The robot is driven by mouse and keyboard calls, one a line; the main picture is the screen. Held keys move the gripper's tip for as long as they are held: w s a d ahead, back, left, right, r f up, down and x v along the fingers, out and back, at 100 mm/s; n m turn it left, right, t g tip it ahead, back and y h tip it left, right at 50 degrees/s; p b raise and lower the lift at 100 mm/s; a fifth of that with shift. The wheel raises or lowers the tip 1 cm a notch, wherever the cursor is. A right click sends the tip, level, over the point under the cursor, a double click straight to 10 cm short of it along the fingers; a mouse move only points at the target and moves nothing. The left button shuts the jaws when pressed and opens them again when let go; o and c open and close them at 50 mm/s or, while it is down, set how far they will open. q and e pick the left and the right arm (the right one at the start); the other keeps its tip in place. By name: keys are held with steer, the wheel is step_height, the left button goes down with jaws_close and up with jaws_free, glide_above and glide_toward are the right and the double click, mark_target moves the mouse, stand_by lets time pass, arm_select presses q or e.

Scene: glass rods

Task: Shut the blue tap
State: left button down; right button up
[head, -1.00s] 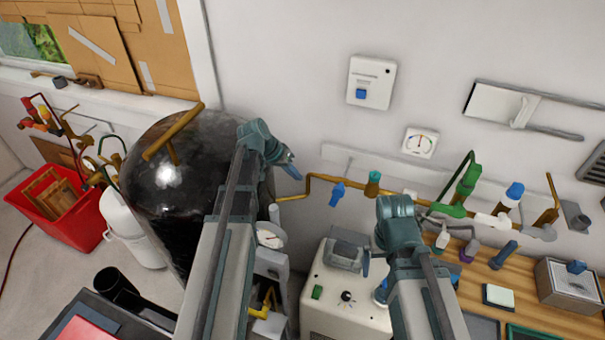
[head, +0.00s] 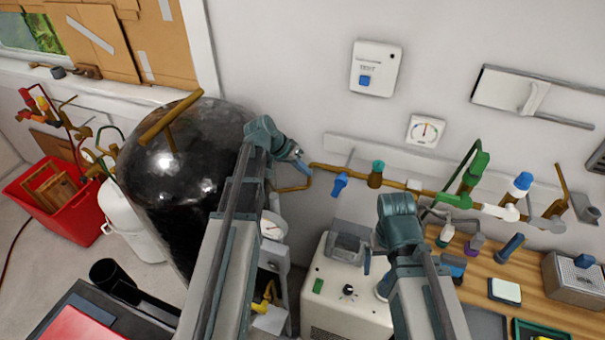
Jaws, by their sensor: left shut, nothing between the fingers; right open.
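The blue tap (head: 340,184) is a small blue lever on the copper pipe (head: 325,169) along the wall. The lever points down, crosswise to the pipe, leaning slightly left. My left gripper (head: 303,167) is shut and empty. Whether the tips touch the pipe I cannot tell. My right gripper (head: 367,264) is lower right, above the cream machine, mostly hidden behind my own arm; one finger seems to show.
A teal-topped fitting (head: 376,173) stands just right of the tap. Green (head: 470,175) and blue-topped (head: 521,185) fittings are further right. A black tank (head: 180,160) stands left, behind my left arm. A cream machine (head: 342,300) stands below.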

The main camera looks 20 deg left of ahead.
mark_target(337, 189)
arm_select(q)
steer(key=w+d+f+b, duration=0.1)
steer(key=d+f+b, duration=0.3)
steer(key=d+f, duration=0.1)
steer(key=shift+w+d+f+b, duration=0.3)
steer(key=shift+w+d+f, duration=0.05)
steer(key=shift+d, duration=0.35)
steer(key=shift+s+d+f+b, duration=0.1)
steer(key=shift+d+f+b, duration=0.5)
steer(key=shift+d, duration=0.1)
steer(key=shift+r, duration=0.15)
